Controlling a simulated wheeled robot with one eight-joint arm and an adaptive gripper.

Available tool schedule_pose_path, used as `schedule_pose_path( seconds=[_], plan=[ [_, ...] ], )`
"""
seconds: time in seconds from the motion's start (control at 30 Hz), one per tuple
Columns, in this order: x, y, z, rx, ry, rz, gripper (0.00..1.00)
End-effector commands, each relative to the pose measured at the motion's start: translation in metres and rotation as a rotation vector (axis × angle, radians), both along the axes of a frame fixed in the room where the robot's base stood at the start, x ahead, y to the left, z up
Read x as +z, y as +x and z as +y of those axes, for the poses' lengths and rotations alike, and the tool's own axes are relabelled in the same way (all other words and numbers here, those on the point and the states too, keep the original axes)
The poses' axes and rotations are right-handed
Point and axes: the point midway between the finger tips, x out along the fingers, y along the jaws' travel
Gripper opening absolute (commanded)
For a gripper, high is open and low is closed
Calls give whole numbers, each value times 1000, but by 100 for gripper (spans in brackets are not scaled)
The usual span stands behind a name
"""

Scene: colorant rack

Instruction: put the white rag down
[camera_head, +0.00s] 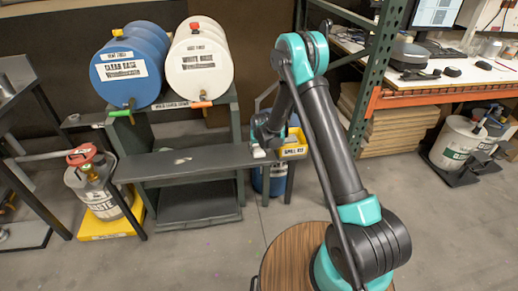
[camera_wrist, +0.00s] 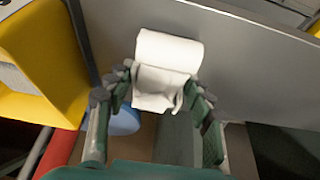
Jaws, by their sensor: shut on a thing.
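The white rag (camera_wrist: 169,52) is a pale folded bundle between the fingers of my gripper (camera_wrist: 156,88) in the wrist view. The fingers are shut on its near part, and its far part extends over the grey shelf surface. In the head view, my gripper (camera_head: 260,139) is at the right end of the grey shelf (camera_head: 215,160), with the rag (camera_head: 259,153) showing as a small white patch below it. I cannot tell whether the rag touches the shelf.
A yellow spill kit bin (camera_head: 293,152) is just right of my gripper; it fills the left of the wrist view (camera_wrist: 45,60). A blue drum (camera_head: 131,65) and a white drum (camera_head: 200,62) lie above the shelf. The shelf's middle is mostly clear. A waste can (camera_head: 90,185) stands left.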

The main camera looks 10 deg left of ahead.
Motion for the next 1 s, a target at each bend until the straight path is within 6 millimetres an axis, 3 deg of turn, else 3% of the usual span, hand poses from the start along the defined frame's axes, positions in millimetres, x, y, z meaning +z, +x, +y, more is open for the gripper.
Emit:
schedule_pose_path(
  seconds=[0.23,0.27,0.4,0.77,1.0],
  plan=[
    [-3,0,0,0,0,0,21],
    [-3,0,0,0,0,0,55],
    [-2,0,0,0,0,0,72],
    [0,0,0,0,0,0,73],
    [24,-9,-3,0,0,0,73]
  ],
)
